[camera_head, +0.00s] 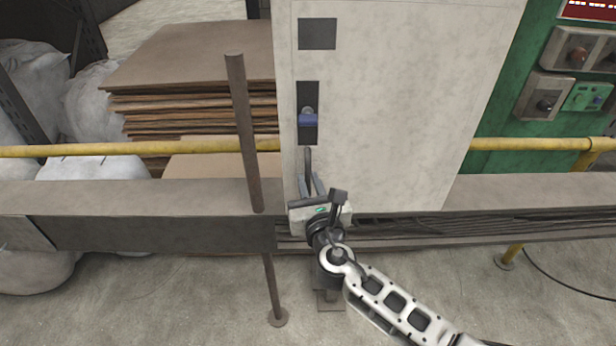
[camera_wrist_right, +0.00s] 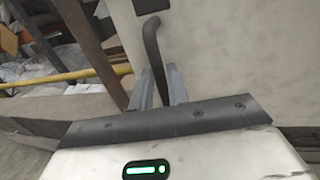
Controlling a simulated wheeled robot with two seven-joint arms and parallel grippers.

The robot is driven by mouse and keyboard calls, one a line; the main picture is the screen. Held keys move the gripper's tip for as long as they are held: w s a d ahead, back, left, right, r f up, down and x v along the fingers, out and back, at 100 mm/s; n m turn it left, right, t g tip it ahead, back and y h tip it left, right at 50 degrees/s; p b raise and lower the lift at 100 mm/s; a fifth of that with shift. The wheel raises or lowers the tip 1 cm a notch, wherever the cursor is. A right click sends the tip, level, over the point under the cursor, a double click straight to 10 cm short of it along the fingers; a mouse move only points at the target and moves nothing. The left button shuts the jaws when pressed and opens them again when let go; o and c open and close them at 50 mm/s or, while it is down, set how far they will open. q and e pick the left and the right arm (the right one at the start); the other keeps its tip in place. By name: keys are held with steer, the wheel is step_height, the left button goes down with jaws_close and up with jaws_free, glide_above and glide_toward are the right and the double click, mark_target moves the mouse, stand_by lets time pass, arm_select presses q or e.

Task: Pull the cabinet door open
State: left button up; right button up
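The cabinet (camera_head: 405,95) is a tall off-white box in the middle of the head view. Its door face looks flush with the frame. A dark recessed plate (camera_head: 307,90) with a blue latch sits near its left edge. A dark bent lever handle (camera_head: 308,160) hangs below it, and it also shows in the right wrist view (camera_wrist_right: 152,45). My right gripper (camera_head: 311,183) is at the handle's lower end, with one finger on each side. The fingers (camera_wrist_right: 159,80) look closed on the handle, whose lowest part is hidden between them. My left gripper is not in view.
A brown upright post (camera_head: 243,130) stands just left of the cabinet. Stacked brown sheets (camera_head: 190,75) lie behind at left. A green control panel (camera_head: 545,110) stands at right.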

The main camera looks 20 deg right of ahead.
steer(key=shift+w+d, duration=0.1)
steer(key=shift+w, duration=0.75)
jaws_close()
steer(key=shift+s, duration=0.15)
